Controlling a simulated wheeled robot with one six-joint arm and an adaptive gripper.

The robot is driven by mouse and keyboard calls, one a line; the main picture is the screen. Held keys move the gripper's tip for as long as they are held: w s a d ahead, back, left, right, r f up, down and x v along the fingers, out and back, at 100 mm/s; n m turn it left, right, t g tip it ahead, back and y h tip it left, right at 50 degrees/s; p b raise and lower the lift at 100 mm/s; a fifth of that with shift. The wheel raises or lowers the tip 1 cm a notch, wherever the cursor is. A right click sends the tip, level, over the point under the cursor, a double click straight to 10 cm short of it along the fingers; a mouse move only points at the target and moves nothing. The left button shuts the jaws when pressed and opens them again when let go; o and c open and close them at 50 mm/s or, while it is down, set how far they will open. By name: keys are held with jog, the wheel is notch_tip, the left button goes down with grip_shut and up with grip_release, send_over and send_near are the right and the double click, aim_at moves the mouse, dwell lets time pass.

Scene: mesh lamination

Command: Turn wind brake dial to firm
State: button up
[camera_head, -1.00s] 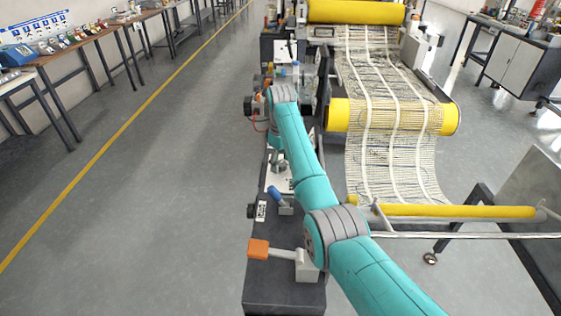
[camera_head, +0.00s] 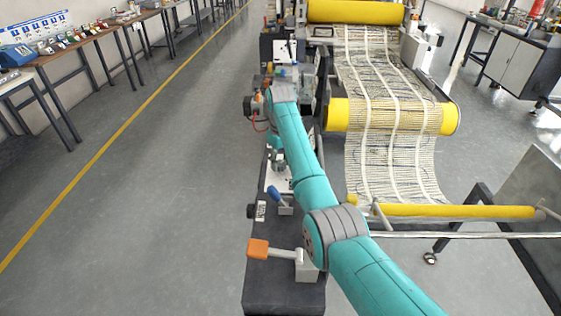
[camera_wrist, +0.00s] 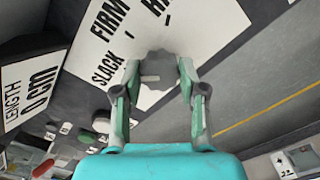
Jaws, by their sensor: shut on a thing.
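The wind brake dial (camera_wrist: 158,70) is a dark grey knob with a pale pointer mark, in the upper middle of the wrist view. It sits on a white label plate (camera_wrist: 205,28) with the words FIRM and SLACK in black. My gripper (camera_wrist: 158,78) has its two fingers on either side of the knob and is shut on it. The pale mark points to the left in the picture, roughly below the word SLACK; its exact setting is hard to tell. In the head view the dial is hidden behind my arm.
In the head view, an orange-handled lever (camera_head: 258,249) and a blue-handled lever (camera_head: 275,194) stand beside my arm. Mesh (camera_head: 395,165) hangs over yellow rollers at right. The left floor is clear.

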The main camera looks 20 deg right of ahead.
aim_at(280, 163)
jog(key=m, duration=0.4)
jog(key=shift+m, duration=2.2)
jog(key=o, duration=1.1)
jog(key=shift+o, duration=0.2)
jog(key=shift+r, duration=0.1)
notch_tip(280, 163, up, 7)
jog(key=shift+r, duration=0.15)
jog(key=shift+a, duration=0.1)
